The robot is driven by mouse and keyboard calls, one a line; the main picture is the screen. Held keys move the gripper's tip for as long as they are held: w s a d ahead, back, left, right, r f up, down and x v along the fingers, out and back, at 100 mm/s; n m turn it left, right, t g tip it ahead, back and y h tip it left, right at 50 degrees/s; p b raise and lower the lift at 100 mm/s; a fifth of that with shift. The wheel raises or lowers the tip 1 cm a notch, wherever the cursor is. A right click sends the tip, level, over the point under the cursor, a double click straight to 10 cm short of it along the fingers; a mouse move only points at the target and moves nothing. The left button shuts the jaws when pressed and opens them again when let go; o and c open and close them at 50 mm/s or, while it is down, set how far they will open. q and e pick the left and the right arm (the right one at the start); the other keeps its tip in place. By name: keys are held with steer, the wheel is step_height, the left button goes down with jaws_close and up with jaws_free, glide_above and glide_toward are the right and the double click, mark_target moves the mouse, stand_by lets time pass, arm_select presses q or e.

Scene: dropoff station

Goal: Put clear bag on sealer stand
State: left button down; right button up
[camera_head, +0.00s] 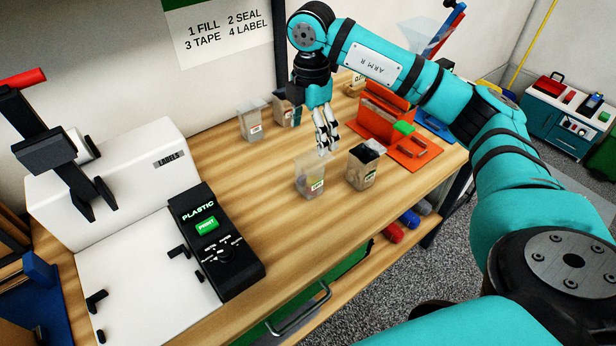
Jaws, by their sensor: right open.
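A clear bag (311,181) with a small label stands upright near the middle of the wooden table, see-through at the top. My right gripper (328,146) points down at the clear bag's upper right edge, open. I cannot tell whether its fingers touch the bag or are just behind it. An orange stand (383,124) with a flat base and a green button, apparently the sealer stand, is to the right of the gripper. My left gripper is not in view.
A dark-filled bag (362,171) stands close to the clear bag's right. More bags (251,121) stand near the wall. A white label machine (110,180) with a black control panel (215,240) fills the left. A blue device (432,127) sits beyond the orange stand.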

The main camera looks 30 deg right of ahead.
mark_target(310, 161)
step_height(310, 161, down, 6)
steer(key=shift+f+p, duration=0.2)
steer(key=shift+p, duration=0.3)
steer(key=f, duration=0.1)
steer(key=f+p, duration=0.1)
steer(key=f, duration=0.1)
steer(key=f+p, duration=0.1)
steer(key=shift+w+f, duration=0.3)
steer(key=shift+f, duration=0.4)
steer(key=c, duration=1.3)
steer(key=shift+r, duration=0.15)
